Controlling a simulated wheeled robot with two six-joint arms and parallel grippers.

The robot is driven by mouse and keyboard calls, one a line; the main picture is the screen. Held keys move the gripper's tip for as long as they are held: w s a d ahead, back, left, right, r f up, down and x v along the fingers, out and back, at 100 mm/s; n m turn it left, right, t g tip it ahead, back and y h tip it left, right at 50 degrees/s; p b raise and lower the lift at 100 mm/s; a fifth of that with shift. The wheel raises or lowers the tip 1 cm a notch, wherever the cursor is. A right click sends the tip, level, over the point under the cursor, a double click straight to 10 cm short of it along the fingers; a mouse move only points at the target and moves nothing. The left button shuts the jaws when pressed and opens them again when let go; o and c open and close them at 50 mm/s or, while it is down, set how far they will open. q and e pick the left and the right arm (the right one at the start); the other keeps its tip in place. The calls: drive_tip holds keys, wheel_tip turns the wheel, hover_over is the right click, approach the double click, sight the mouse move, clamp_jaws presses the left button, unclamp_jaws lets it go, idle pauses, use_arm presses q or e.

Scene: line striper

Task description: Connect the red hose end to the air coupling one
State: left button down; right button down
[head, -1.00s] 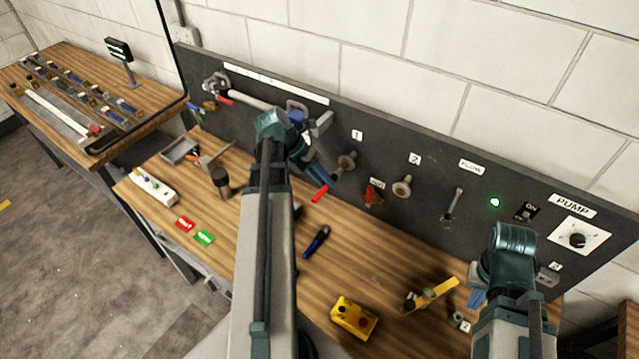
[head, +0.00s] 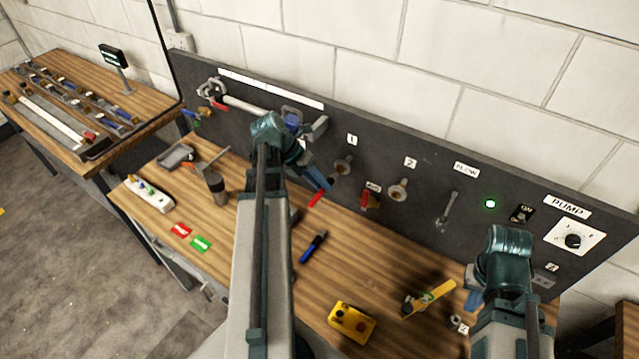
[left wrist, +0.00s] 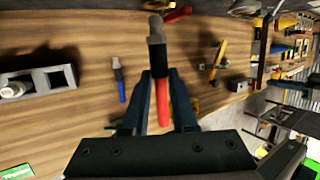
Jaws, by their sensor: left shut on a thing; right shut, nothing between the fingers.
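The red hose end (head: 317,199) is held by my left gripper (head: 319,185) in front of the panel. In the left wrist view, the red hose end (left wrist: 163,105) lies between both fingers (left wrist: 162,92), its grey tip pointing to the picture's top. The brass air coupling one (head: 343,166) is on the panel under label 1, just up and right of my left fingertips. I cannot tell whether the tip touches it. Coupling two (head: 398,189) is further right. My right gripper (head: 473,299) is shut and empty, partly hidden behind its arm.
A red-handled valve (head: 370,199) sits between the couplings. A blue hose end (head: 314,246) lies on the bench. A yellow button box (head: 352,323) and a yellow-handled tool (head: 430,297) lie toward the front right.

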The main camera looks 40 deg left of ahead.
use_arm(q)
drive_tip(key=shift+w+a, duration=0.2)
drive_tip(key=shift+w, duration=1.45)
idle(0.9)
drive_tip(key=shift+c, duration=1.5)
unclamp_jaws()
drive_tip(key=shift+r, duration=0.1)
drive_tip(key=p, duration=0.6)
approach(329, 179)
drive_tip(key=shift+x, duration=0.8)
drive_tip(key=shift+a, duration=0.1)
